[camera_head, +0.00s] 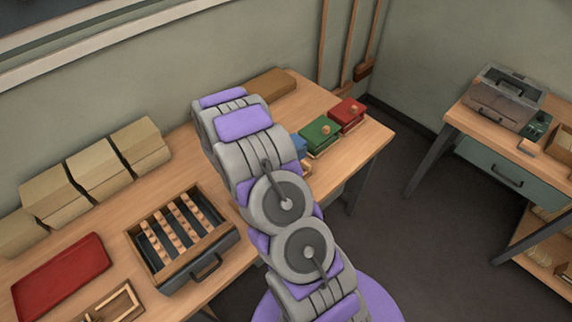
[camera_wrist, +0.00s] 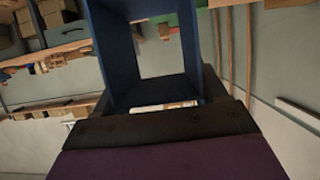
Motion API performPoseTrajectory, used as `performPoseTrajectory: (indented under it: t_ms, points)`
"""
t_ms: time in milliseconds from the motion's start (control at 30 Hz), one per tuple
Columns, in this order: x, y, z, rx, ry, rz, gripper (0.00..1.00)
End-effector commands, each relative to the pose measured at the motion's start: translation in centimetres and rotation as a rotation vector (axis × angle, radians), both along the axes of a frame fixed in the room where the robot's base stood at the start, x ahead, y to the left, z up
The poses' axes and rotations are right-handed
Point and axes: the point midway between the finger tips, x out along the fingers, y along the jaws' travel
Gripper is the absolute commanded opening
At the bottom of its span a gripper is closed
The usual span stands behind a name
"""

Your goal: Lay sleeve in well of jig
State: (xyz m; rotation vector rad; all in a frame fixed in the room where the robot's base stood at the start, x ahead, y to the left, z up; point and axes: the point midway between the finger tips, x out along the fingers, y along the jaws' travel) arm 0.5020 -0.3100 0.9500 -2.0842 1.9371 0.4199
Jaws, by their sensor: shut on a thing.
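In the wrist view a dark blue hollow, box-like shape (camera_wrist: 150,92) stands in front of my gripper (camera_wrist: 160,108). I take it to be the sleeve, with my gripper shut on it, though the fingers are hard to make out. A pale strip shows at its lower edge. In the head view my arm hides my gripper and the sleeve. A small light wooden frame (camera_head: 128,292) with a recess, cut off at the bottom edge, may be the jig, but I cannot tell for sure.
A second table (camera_head: 462,118) stands right, across open floor.

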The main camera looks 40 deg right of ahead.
Motion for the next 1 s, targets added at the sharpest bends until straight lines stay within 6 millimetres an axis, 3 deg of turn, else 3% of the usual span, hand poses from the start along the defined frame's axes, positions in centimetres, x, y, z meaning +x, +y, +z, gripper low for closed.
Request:
performPoseTrajectory:
  t_ms: [200, 600, 967, 1000]
  points:
    - [0.1, -0.1, -4.1, -0.001, 0.001, 0.002, 0.43]
    - [0.1, -0.1, -8.6, 0.002, 0.001, 0.005, 0.43]
    - [0.1, -0.1, -9.0, 0.002, 0.000, 0.004, 0.43]
    - [0.1, -0.1, -8.9, 0.002, 0.000, 0.004, 0.74]
